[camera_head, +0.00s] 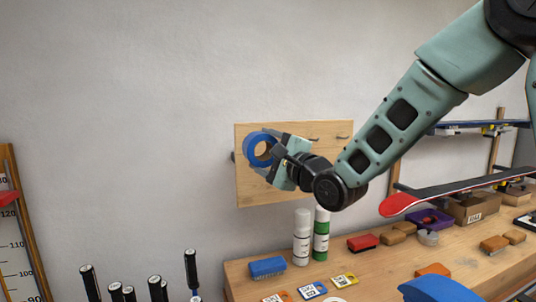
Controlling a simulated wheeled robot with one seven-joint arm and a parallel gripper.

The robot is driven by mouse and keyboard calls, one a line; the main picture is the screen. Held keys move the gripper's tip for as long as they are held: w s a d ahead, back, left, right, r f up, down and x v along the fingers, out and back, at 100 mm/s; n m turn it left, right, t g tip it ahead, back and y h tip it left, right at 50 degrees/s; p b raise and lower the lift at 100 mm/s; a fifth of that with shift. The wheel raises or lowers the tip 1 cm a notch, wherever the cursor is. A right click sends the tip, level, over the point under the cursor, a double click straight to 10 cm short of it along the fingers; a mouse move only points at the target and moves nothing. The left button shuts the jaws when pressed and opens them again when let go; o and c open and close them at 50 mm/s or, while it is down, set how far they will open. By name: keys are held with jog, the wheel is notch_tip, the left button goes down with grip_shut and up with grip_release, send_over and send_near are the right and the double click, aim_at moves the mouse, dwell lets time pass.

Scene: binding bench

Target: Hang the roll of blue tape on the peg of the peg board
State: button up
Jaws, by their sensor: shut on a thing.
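The roll of blue tape (251,151) is at the left part of the wooden peg board (322,165), its round face toward the camera. My gripper (265,157) is shut on the right side of the roll and holds it in front of the board. Two dark pegs show on the board to the right, one (342,137) near its right edge. A small dark tip shows just left of the roll, at the board's left edge. I cannot tell whether a peg passes through the roll's hole.
Below the board, a bench (380,268) holds a white bottle (302,238), a green bottle (321,236), a blue brush (267,267) and several small blocks. A red-edged ski or board (440,193) juts out at right. The wall left of the peg board is clear.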

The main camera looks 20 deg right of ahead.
aim_at(264, 154)
jog(key=shift+w+f, duration=0.2)
jog(key=shift+w, duration=1.4)
jog(key=shift+w+f, duration=0.2)
jog(key=shift+w, duration=1.35)
jog(key=shift+f+b, duration=0.3)
jog(key=shift+b, duration=0.05)
jog(key=shift+f, duration=0.2)
jog(key=o, duration=1)
jog(key=shift+r, duration=0.1)
jog(key=shift+o, duration=0.3)
jog(key=shift+r, duration=0.1)
jog(key=shift+s, duration=4.95)
